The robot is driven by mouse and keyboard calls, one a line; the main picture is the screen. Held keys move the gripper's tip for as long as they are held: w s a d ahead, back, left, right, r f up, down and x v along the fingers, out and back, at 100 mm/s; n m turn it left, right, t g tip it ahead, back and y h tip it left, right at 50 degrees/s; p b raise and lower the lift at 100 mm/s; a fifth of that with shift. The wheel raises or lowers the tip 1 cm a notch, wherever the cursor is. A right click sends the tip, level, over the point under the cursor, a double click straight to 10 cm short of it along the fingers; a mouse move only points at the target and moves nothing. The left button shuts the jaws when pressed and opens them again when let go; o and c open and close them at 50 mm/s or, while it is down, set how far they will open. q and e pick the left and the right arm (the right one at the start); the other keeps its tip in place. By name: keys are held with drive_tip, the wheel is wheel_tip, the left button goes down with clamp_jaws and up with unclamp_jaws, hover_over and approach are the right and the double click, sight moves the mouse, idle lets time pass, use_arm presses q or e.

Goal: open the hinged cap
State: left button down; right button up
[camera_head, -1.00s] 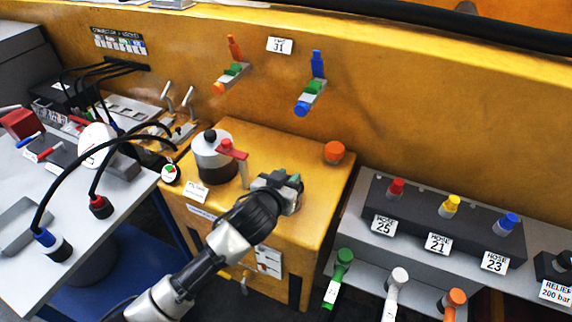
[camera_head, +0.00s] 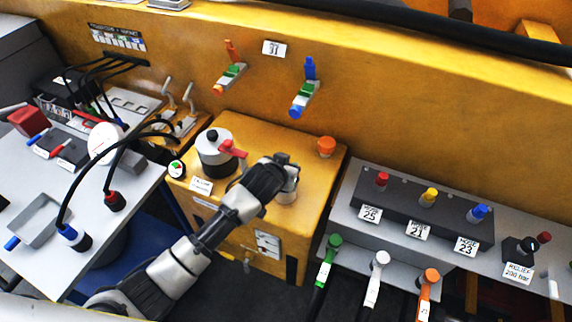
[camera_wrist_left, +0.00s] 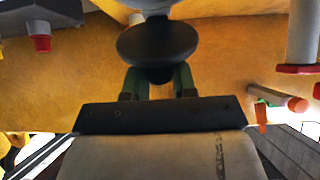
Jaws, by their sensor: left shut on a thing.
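A short grey filler neck (camera_head: 287,188) stands on the yellow box (camera_head: 240,137). In the left wrist view a dark round cap (camera_wrist_left: 157,40) fills the upper middle, with a grey part just above it. My left gripper (camera_wrist_left: 158,82) is shut on the dark cap, a green finger at each side. In the head view this gripper (camera_head: 283,165) is at the top of the neck and hides most of the cap. How far the cap is tilted cannot be told. My right gripper is not in view.
A grey canister (camera_head: 214,150) with a red handle (camera_head: 232,149) stands left of my left gripper. An orange cap (camera_head: 326,146) sits behind it on the box. A dark block (camera_head: 400,210) with coloured plugs is to the right. The yellow wall (camera_head: 420,130) rises behind.

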use_arm(q)
drive_tip(key=c, duration=0.9)
unclamp_jaws()
drive_tip(key=shift+s, duration=0.1)
drive_tip(key=b+v, duration=0.2)
drive_tip(key=v, duration=0.8)
drive_tip(key=shift+s+r, duration=0.2)
